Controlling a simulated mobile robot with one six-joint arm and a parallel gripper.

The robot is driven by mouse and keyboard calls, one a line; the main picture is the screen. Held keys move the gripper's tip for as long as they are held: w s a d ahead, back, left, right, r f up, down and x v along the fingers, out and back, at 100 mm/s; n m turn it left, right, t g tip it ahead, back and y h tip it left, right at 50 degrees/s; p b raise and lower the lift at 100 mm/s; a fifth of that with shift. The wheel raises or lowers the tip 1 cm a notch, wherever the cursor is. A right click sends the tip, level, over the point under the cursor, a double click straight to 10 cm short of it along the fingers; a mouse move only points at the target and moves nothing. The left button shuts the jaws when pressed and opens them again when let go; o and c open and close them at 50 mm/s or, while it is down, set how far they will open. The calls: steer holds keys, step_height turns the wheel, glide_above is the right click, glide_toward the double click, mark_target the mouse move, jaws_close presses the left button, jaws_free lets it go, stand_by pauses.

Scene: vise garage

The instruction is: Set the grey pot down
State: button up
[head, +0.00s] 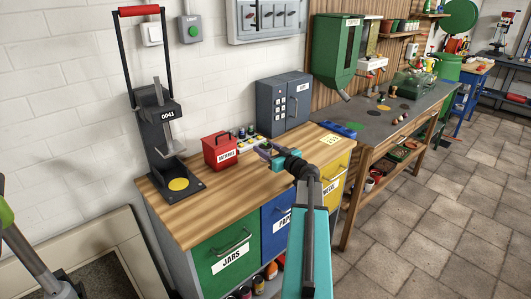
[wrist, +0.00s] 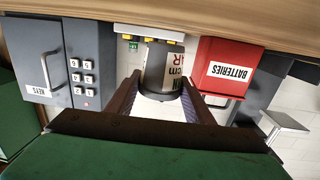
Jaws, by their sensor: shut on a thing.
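My gripper (wrist: 162,88) is shut on the grey pot (wrist: 154,68), with one dark finger on each side of it. The pot is a small dark grey cylinder with a white label, partly lettered in red. The wrist view is turned upside down, with the wooden worktop (wrist: 220,17) along its top. In the head view my gripper (head: 270,152) is over the bench, in front of the grey key safe. The pot is too small there to make out clearly. I cannot tell whether its base touches the worktop.
A red batteries box (head: 220,150) and a grey key safe (head: 284,103) stand at the back of the worktop. A strip with coloured knobs (head: 250,142) lies between them. A black lever press (head: 165,140) with a yellow disc stands left. Bare wood (head: 225,190) lies in front.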

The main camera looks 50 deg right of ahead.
steer(key=shift+f, duration=1)
steer(key=shift+f, duration=0.15)
steer(key=o, duration=1.1)
steer(key=shift+r+p, duration=0.25)
steer(key=shift+p, duration=0.1)
steer(key=s+b, duration=0.1)
steer(key=s, duration=0.3)
steer(key=s+a+b, duration=0.1)
steer(key=s, duration=0.3)
steer(key=s+b, duration=0.1)
steer(key=s, duration=0.3)
steer(key=shift+a+r+b, duration=0.2)
steer(key=shift+a+b, duration=0.1)
steer(key=shift+a, duration=0.1)
steer(key=shift+w, duration=0.1)
